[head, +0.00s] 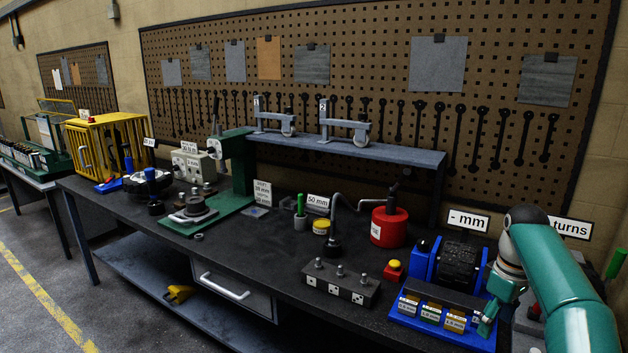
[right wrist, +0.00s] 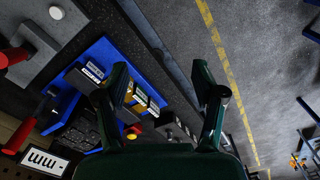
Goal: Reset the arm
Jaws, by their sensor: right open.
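My right arm, teal, comes in from the right in the head view and reaches down to the front right corner of a blue stand. My right gripper (head: 487,322) is partly hidden there by its own links. In the right wrist view the gripper (right wrist: 162,80) is open, with nothing between its dark green fingers. The blue stand (head: 432,328) carries a black ribbed block and a row of brass pieces with mm labels. In the right wrist view the blue stand (right wrist: 108,57) lies behind and beside the left finger. My left gripper is in neither view.
A black block with pegs (head: 340,285), a yellow-topped red button (head: 394,269) and a red can (head: 389,227) stand left of the blue stand. A grey device with a red handle (right wrist: 38,33) lies on its other side. Floor is clear beyond the bench edge.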

